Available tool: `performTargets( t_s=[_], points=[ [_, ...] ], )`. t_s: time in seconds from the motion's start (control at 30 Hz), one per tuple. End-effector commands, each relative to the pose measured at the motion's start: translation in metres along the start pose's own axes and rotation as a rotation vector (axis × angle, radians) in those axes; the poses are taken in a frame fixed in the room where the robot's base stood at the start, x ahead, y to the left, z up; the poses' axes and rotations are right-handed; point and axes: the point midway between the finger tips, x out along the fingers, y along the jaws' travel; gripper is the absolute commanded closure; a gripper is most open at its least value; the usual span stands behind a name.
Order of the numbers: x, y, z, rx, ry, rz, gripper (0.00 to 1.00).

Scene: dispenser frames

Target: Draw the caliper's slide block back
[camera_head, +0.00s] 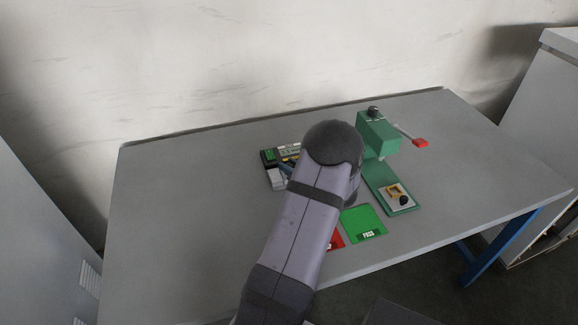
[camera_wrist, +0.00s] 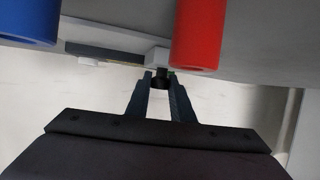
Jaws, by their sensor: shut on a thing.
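In the wrist view, a grey-white slide block (camera_wrist: 158,56) sits at the right end of a dark bar (camera_wrist: 105,51), which looks like the caliper's beam. A small black knob (camera_wrist: 160,83) shows by the block. My gripper (camera_wrist: 160,80) is shut on this knob, with one finger on either side. A red cylinder (camera_wrist: 198,35) partly covers the block's right side. In the head view my arm hides the gripper, and I cannot make out the caliper for certain among the small items behind the arm.
A blue cylinder (camera_wrist: 28,22) is at the wrist view's upper left. On the table (camera_head: 170,220), a dark device with a green part (camera_head: 268,157) lies left of my arm. A green press (camera_head: 378,133) with a red-tipped lever and a green pad (camera_head: 362,222) are at right. The table's left is clear.

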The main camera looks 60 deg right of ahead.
Motion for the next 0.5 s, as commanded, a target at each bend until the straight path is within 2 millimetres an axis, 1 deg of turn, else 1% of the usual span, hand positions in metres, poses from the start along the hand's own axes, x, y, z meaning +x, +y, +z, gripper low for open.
performTargets(
  t_s=[0.2, 0.3, 0.4, 0.5],
  points=[
    [-0.010, 0.039, 0.002, 0.000, 0.001, 0.006, 1.00],
    [-0.014, 0.054, 0.004, 0.000, 0.002, 0.005, 1.00],
    [-0.017, 0.065, 0.005, 0.000, 0.002, 0.004, 1.00],
    [-0.018, 0.069, 0.006, 0.000, 0.002, 0.004, 1.00]
  ],
)
